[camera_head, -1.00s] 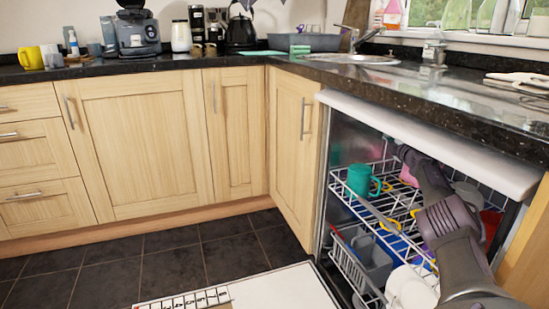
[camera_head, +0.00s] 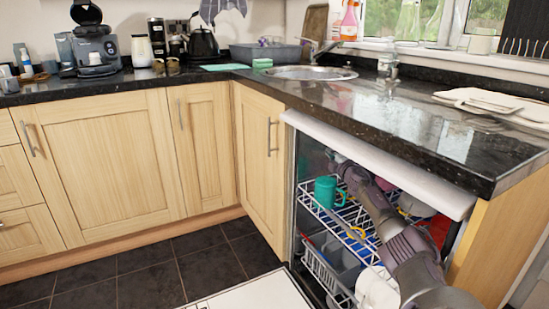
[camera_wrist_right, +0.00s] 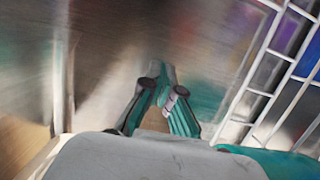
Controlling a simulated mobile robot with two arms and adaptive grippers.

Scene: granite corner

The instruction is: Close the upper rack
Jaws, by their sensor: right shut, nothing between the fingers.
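The upper rack (camera_head: 309,204) is a white wire rack inside the open dishwasher, under the worktop. A teal mug (camera_head: 325,191) stands at its left, with other coloured dishes farther right. My right arm reaches over the rack from the lower right. My right gripper (camera_head: 338,158) is at the upper left of the opening, above and behind the mug, small and partly hidden. In the right wrist view its fingers (camera_wrist_right: 157,88) are together and empty in front of a shiny metal wall. White rack wires (camera_wrist_right: 266,92) show to their right. My left gripper is not in view.
The lower rack (camera_head: 322,268), with a grey basket, is below. The white open door (camera_head: 255,294) lies low in front. The worktop edge (camera_head: 400,150) overhangs the opening. A wooden cabinet (camera_head: 258,145) stands to the left, with free dark floor before it.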

